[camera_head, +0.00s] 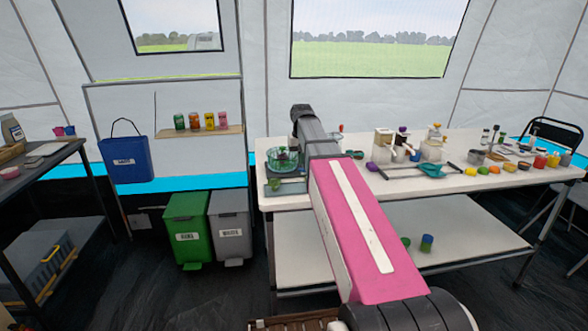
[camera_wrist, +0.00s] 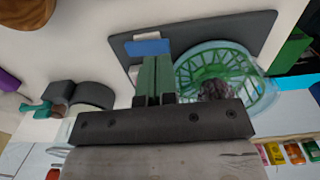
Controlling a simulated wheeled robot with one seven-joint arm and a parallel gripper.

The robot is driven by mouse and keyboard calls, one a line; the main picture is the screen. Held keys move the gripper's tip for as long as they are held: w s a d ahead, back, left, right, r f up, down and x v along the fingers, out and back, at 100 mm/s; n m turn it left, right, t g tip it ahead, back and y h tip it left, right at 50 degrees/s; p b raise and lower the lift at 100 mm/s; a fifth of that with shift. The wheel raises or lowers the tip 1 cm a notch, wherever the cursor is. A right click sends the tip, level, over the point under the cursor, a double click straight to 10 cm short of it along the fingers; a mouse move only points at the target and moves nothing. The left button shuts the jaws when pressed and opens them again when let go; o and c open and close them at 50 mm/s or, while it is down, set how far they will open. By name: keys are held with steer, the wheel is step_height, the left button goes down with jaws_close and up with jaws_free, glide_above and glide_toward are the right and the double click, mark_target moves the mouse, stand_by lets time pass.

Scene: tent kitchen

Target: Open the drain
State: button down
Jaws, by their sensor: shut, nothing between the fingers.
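A clear bluish bowl (camera_head: 272,160) with a green slotted basket (camera_wrist: 228,68) inside stands at the left end of the white table. In the wrist view the bowl (camera_wrist: 184,68) lies right of my gripper (camera_wrist: 156,60), on or against a dark grey panel (camera_wrist: 255,25). A dark fuzzy round thing (camera_wrist: 214,90) shows in the basket. My green fingers are shut and empty. Their tips are close to a blue block (camera_wrist: 147,47) on the panel; I cannot tell whether they touch. I cannot tell which part is the drain. In the head view my arm hides the gripper.
The white table (camera_head: 345,180) holds bottles, a teal scoop (camera_head: 432,170) and coloured pieces to the right. A green bin (camera_head: 187,228) and grey bin (camera_head: 231,225) stand left of it. A shelf (camera_head: 190,133) with cans is behind.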

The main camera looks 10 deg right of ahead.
steer(key=shift+f, duration=1.3)
stand_by(0.8)
steer(key=shift+r, duration=3.55)
